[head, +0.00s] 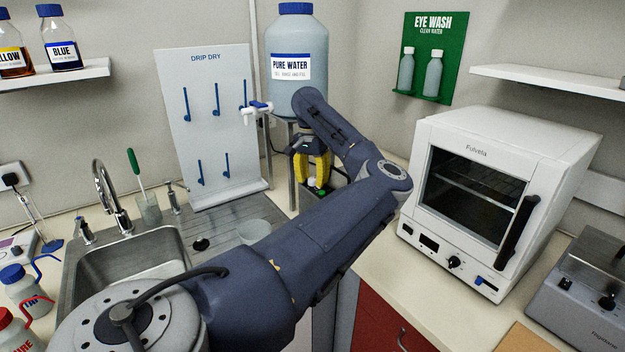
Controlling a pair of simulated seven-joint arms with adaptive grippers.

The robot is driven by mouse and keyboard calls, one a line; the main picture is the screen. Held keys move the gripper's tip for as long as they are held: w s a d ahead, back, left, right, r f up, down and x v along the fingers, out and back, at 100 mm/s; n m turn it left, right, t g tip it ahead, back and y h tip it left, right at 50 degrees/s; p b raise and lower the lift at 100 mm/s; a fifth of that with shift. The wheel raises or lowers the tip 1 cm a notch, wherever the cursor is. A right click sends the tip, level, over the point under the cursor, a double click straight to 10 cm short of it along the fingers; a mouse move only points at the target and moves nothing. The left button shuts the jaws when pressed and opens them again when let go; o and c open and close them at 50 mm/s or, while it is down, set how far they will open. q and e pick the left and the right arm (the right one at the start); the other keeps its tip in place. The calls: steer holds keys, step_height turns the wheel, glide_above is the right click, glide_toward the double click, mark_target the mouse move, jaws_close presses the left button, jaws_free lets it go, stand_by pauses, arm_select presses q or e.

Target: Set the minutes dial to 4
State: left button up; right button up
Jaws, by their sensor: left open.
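No dial in the head view carries a readable minutes label, so I cannot tell which one is the minutes dial. Another dark knob (606,301) is on the grey appliance at the far right. My left gripper (311,178) has yellow fingers, apart and pointing down, below the pure water tank and well left of the oven. A small white and green item shows at its fingertips; contact is unclear. My right gripper is out of view.
The pure water tank (297,45) stands behind my arm. A drip-dry board (207,120) and a sink (130,262) are to the left. The grey appliance (585,285) stands right of the oven. Counter in front of the oven is mostly clear.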

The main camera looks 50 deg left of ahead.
arm_select(q)
jaws_close()
steer(key=shift+m, duration=3.1)
jaws_free()
